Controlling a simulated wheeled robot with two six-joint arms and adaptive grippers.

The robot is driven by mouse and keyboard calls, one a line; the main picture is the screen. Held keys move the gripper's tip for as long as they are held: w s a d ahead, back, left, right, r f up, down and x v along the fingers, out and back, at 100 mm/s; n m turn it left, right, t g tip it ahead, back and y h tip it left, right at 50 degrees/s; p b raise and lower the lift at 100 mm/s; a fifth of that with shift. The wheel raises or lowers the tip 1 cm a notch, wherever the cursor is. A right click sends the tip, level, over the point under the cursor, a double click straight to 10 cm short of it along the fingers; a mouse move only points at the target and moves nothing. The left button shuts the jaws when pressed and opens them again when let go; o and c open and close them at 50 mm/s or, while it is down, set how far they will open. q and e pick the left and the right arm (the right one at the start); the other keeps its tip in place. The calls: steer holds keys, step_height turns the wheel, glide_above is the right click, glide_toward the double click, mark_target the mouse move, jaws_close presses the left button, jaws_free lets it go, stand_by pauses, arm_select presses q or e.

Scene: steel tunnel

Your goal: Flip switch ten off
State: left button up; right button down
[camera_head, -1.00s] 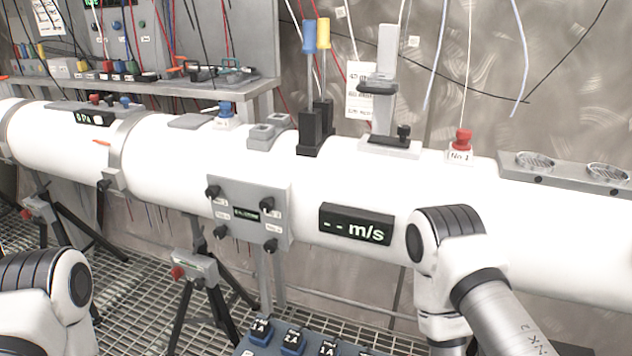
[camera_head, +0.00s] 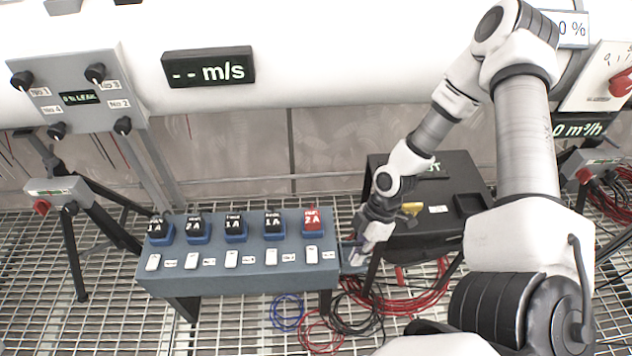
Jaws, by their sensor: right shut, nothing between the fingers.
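A blue-grey switch box (camera_head: 215,277) stands on legs at lower centre. Along its front edge are several white rocker switches, each with a small label too small to read. The rightmost switch (camera_head: 311,254) is nearest my right gripper. My right gripper (camera_head: 356,258) is shut and empty, just right of the box's right end. I cannot tell whether it touches the box. Which switch is number ten, and how each one is set, I cannot tell. My left gripper is out of view.
Blue plugs with black tops (camera_head: 235,230) and one red-topped plug (camera_head: 312,221) stand behind the switches. A black case (camera_head: 440,195) stands right of the box. Red and black cables (camera_head: 400,300) lie on the grating. A tripod (camera_head: 75,205) stands left. The white pipe (camera_head: 360,60) runs behind.

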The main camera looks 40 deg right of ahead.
arm_select(q)
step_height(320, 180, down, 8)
steer(key=b, duration=0.6)
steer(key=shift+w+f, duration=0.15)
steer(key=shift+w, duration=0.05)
arm_select(e)
steer(key=w+d+f+m+t+y, duration=0.1)
steer(key=w+d+t, duration=0.3)
steer(key=w, duration=0.5)
steer(key=shift+w+m+t+y, duration=0.25)
steer(key=shift+m+t+y, duration=0.5)
steer(key=shift+t, duration=0.25)
arm_select(q)
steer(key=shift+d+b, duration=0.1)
steer(key=shift+b, duration=0.2)
arm_select(e)
steer(key=shift+f, duration=0.15)
steer(key=b, duration=1.8)
glide_above(307, 250)
steer(key=s+d, duration=0.2)
steer(key=d, duration=0.1)
steer(key=f, duration=0.8)
steer(key=shift+w+a, duration=0.2)
steer(key=shift+a, duration=0.05)
step_height(307, 250, down, 3)
steer(key=b, duration=0.3)
steer(key=shift+w+a+f+b, duration=0.1)
steer(key=shift+b, duration=0.25)
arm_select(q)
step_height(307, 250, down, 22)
